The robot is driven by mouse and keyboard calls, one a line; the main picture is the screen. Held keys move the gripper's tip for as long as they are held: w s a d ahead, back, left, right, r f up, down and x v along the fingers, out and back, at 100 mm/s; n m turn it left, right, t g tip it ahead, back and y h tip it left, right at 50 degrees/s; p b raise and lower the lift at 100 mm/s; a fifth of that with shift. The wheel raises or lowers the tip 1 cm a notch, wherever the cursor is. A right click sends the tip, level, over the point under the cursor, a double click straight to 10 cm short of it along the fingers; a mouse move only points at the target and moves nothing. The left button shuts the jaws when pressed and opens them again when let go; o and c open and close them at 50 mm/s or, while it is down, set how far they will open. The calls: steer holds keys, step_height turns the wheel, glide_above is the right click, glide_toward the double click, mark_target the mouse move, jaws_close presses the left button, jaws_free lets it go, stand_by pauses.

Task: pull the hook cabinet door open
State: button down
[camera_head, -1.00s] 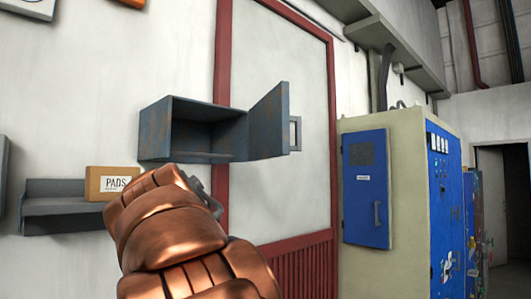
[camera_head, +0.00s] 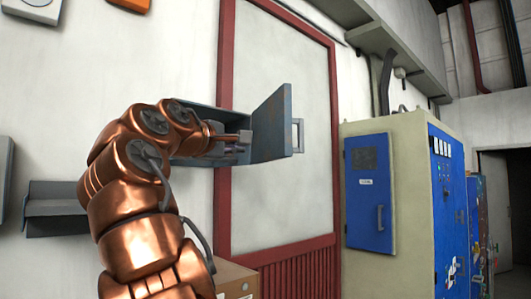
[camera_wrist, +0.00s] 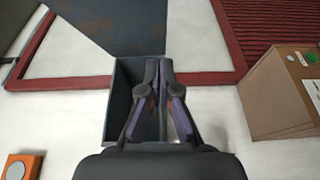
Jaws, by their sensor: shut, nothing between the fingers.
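The hook cabinet (camera_head: 200,150) is a worn blue-grey metal box on the white wall, partly hidden behind my arm. Its door (camera_head: 272,128) stands open, swung out to the right, with a grey loop handle (camera_head: 298,136) on its far side. My gripper (camera_head: 246,140) is shut and empty in front of the cabinet opening, beside the inner face of the door. I cannot tell whether it touches the door. In the wrist view the closed fingers (camera_wrist: 158,64) overlap the cabinet (camera_wrist: 122,90), and the door (camera_wrist: 115,25) shows above.
A grey wall shelf (camera_head: 50,208) is at the left. A cardboard box (camera_head: 240,279) stands low in front, also in the wrist view (camera_wrist: 280,100). A red frame (camera_head: 225,215) runs down the wall. A cream and blue electrical cabinet (camera_head: 410,190) stands at the right.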

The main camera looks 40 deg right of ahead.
steer(key=p, duration=0.2)
glide_toward(277, 152)
steer(key=w+d, duration=0.3)
steer(key=w, duration=0.1)
steer(key=shift+s+d+b, duration=0.4)
steer(key=shift+s+d, duration=0.25)
steer(key=shift+d, duration=0.2)
steer(key=shift+s+d+f, duration=0.1)
steer(key=shift+s+d, duration=0.15)
steer(key=shift+d, duration=0.4)
steer(key=shift+s, duration=0.1)
